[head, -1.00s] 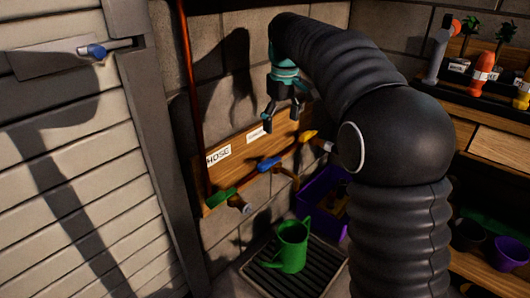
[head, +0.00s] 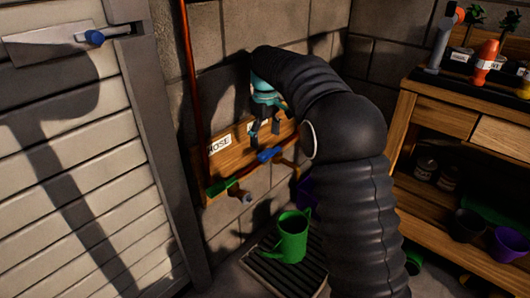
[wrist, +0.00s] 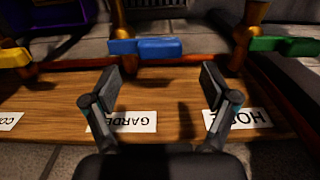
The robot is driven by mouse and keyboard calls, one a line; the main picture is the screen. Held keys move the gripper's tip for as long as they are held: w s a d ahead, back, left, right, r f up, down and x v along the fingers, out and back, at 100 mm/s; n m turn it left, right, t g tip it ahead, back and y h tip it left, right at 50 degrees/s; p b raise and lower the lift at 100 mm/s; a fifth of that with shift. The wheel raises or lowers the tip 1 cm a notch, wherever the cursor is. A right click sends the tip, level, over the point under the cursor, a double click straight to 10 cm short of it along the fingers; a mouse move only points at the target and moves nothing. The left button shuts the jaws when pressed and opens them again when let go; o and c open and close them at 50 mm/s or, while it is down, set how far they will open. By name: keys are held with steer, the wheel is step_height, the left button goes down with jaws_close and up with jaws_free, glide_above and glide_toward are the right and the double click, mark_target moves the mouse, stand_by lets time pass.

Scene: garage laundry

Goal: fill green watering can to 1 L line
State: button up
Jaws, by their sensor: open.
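The green watering can (head: 291,238) stands upright on a dark slatted grate on the floor, below the taps. Its fill line and water level cannot be made out. A wooden board on the wall carries a tap with a blue handle (head: 269,155), which also shows in the wrist view (wrist: 146,48). To its left in the head view is a tap with a green handle (head: 222,187), above it the label HOSE (head: 219,143). In the wrist view a yellow handle (wrist: 14,57) is at the left. My gripper (wrist: 162,85) is open and empty, its fingers pointing toward the blue handle, apart from it.
The slatted grate (head: 268,270) lies under the can. A purple crate (head: 305,192) is partly hidden behind my arm. A wooden workbench (head: 440,112) with pots and tools stands at the right. A slatted door (head: 75,170) is at the left.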

mark_target(265, 152)
steer(key=shift+f+b, duration=0.35)
steer(key=shift+f, duration=2.05)
jaws_close()
